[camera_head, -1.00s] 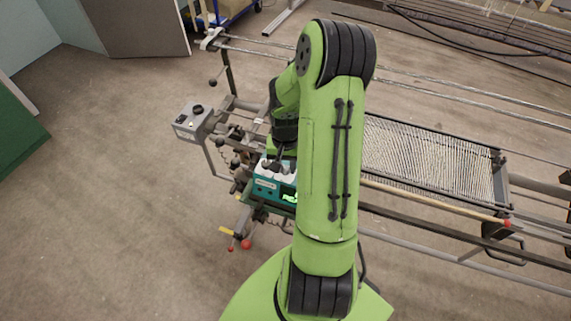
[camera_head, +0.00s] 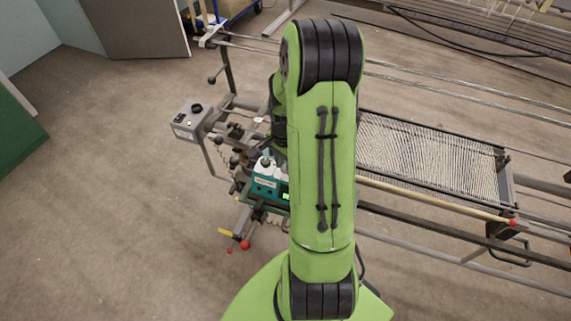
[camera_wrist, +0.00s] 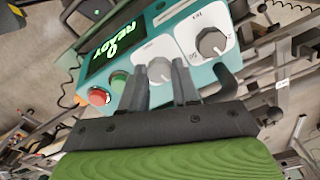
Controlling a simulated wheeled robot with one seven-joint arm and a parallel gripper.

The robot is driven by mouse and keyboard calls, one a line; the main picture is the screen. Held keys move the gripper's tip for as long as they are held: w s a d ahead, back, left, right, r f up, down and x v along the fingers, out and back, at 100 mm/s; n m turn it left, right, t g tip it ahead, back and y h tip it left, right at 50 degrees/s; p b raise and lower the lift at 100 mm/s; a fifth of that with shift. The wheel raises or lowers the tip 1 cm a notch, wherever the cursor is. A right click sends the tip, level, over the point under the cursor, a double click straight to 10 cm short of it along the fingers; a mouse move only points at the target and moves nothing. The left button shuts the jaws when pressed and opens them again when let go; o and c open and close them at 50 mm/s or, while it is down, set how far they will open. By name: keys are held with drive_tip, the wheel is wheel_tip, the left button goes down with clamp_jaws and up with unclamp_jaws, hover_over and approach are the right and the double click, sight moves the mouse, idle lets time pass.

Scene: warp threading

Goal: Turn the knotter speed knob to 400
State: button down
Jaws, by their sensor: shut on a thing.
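The teal control box (camera_head: 268,188) sits on the machine, left of my arm in the head view. In the wrist view its front (camera_wrist: 203,75) has two grey knobs on white dial plates. My gripper (camera_wrist: 163,78) has its two dark fingers on either side of the nearer knob (camera_wrist: 158,70), shut on it. The other knob (camera_wrist: 212,43) stands free to the right. The green display (camera_wrist: 110,42) reads READY and what looks like 0. The dial labels are too small to read. In the head view my arm hides the gripper's fingers.
A red button (camera_wrist: 98,96) and a green button (camera_wrist: 118,81) sit beside the held knob. A grey switch box (camera_head: 190,121) stands at the left. The thread frame (camera_head: 430,155) and long rails extend to the right. Open floor lies at the left.

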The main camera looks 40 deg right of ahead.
drive_tip(key=m+b, duration=0.1)
drive_tip(key=m, duration=0.5)
drive_tip(key=shift+m+b, duration=0.3)
drive_tip(key=shift+b, duration=0.05)
drive_tip(key=m+b, duration=0.1)
drive_tip(key=m, duration=0.4)
drive_tip(key=shift+m, duration=0.4)
drive_tip(key=c, duration=0.8)
unclamp_jaws()
